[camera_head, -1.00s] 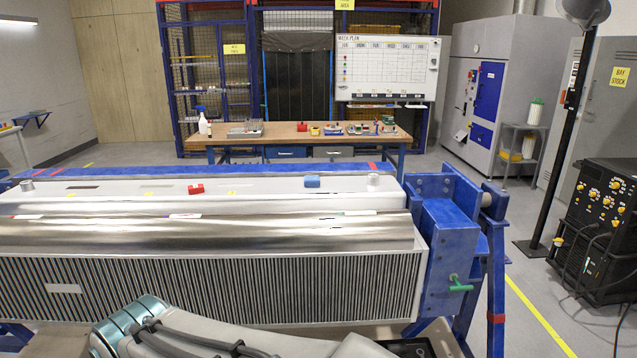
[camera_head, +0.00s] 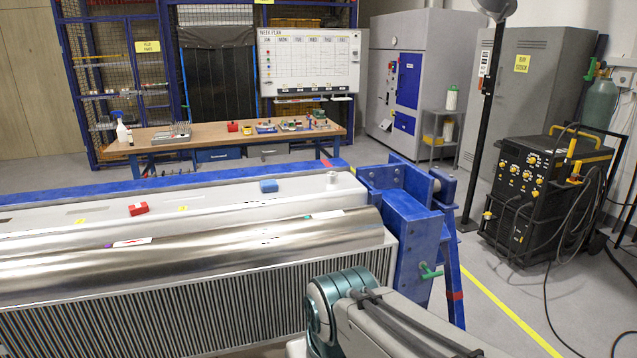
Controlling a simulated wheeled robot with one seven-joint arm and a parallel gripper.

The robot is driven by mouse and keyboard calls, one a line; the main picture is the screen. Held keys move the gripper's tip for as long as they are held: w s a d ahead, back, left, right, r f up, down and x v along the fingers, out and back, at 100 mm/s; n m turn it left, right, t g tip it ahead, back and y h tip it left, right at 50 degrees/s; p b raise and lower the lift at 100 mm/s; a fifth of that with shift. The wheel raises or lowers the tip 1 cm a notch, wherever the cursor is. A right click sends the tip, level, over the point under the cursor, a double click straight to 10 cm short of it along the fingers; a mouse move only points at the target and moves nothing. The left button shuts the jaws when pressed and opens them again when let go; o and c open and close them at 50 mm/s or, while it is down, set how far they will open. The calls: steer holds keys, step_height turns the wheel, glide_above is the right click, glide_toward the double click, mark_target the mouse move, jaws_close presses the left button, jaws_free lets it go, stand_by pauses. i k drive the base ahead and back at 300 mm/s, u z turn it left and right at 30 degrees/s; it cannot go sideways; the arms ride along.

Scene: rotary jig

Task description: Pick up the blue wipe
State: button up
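The blue wipe looks to be the small blue block-like piece (camera_head: 269,186) lying on the pale top of the long workpiece, toward its right end. A similar red piece (camera_head: 138,209) lies on the same surface to its left. My arm shows at the bottom, low in front of the workpiece's ribbed side. My gripper is outside the view, so its state is hidden.
A blue jig end frame (camera_head: 408,222) with a green handle (camera_head: 430,271) stands right of the workpiece. Behind is a wooden bench (camera_head: 160,141) with a spray bottle (camera_head: 121,128). A black welding machine (camera_head: 535,195) and cables stand right.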

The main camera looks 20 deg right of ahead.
mark_target(269, 185)
steer(key=z, duration=0.15)
steer(key=i, duration=1)
